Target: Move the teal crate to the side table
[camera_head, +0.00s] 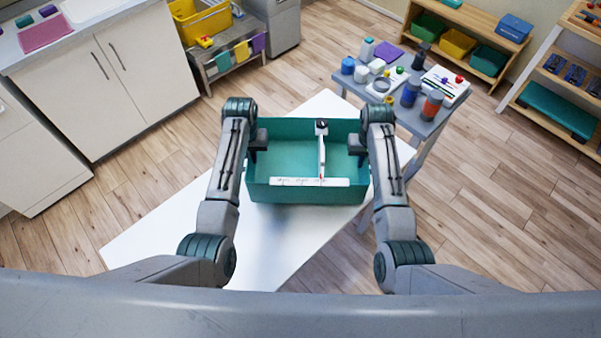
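The teal crate (262,191) is an open box in the middle of the view, over the white table (150,240). I cannot tell whether it rests on the table or hangs just above it. A white strip with small markings and an upright white bar with a black knob (321,126) show at the crate. My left gripper (258,141) is at the crate's left wall and my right gripper (356,146) at its right wall. Both appear shut on the walls; the outer fingers are hidden. A small grey table (424,129) stands just right of the crate.
The grey table carries bottles, jars, a purple item and white boards, with little free top. White cabinets (110,80) stand left, and low shelves with bins (457,42) back right. The white table is bare left and in front of the crate.

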